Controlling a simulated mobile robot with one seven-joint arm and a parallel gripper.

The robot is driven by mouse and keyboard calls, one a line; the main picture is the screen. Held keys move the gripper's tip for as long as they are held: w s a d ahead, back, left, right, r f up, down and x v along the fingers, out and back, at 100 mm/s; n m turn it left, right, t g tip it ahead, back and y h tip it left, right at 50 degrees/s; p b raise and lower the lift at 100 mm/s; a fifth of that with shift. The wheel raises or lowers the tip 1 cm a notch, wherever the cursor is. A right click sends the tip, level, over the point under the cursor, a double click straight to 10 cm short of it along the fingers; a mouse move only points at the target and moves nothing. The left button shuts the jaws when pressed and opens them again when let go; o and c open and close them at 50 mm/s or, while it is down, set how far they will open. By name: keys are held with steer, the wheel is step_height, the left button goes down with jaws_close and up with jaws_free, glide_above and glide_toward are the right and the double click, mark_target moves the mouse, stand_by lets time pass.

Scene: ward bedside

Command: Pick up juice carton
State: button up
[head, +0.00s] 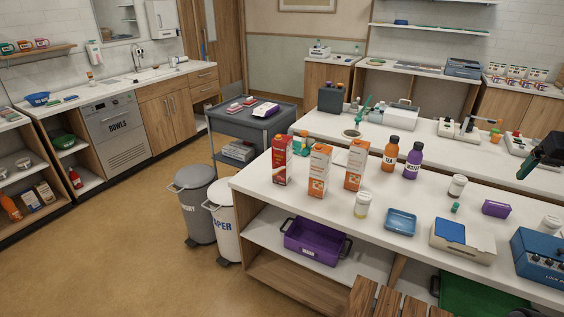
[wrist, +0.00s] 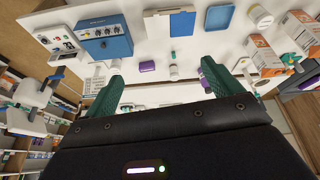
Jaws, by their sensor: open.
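Three tall cartons stand upright near the left end of the white counter (head: 336,211) in the head view. One is a red carton (head: 282,160); two are white-and-orange cartons, the middle one (head: 319,170) and the right one (head: 356,164). Their labels are too small to read surely, so I cannot tell which holds juice. White-and-orange cartons also show at the right of the wrist view (wrist: 263,56). My gripper (wrist: 160,72) is open and empty, its green fingers spread above the counter. In the head view it is at the far right edge, well away from the cartons.
An orange bottle (head: 390,154) and a purple bottle (head: 413,161) stand right of the cartons. A white-lidded jar (head: 361,205), blue tray (head: 400,222), white-and-blue box (head: 462,241) and blue device (head: 543,260) stand along the front. Bins (head: 195,205) stand left of the counter.

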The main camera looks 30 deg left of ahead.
steer(key=w+a+r+n+y, duration=0.1)
steer(key=w+a+r+n, duration=0.15)
steer(key=w+a, duration=0.55)
steer(key=w+a+r+n, duration=0.2)
steer(key=w+a+n, duration=0.1)
steer(key=w+a, duration=0.45)
steer(key=w+a+f+n+g+y, duration=0.15)
steer(key=w+a, duration=0.25)
steer(key=a, duration=0.6)
steer(key=w+a+n, duration=0.3)
steer(key=w+a, duration=0.1)
steer(key=a, duration=0.5)
steer(key=n+g+y, duration=0.2)
steer(key=n+g, duration=0.2)
steer(key=n, duration=0.3)
glide_toward(282, 138)
steer(key=shift+s+a+f+t, duration=0.3)
steer(key=shift+s+f, duration=0.2)
steer(key=shift+f, duration=0.25)
steer(key=x, duration=0.4)
steer(key=shift+f, duration=0.15)
steer(key=shift+w+x, duration=0.15)
steer(key=shift+x, duration=1.35)
steer(key=shift+w+x, duration=0.15)
steer(key=shift+x, duration=1.35)
jaws_close()
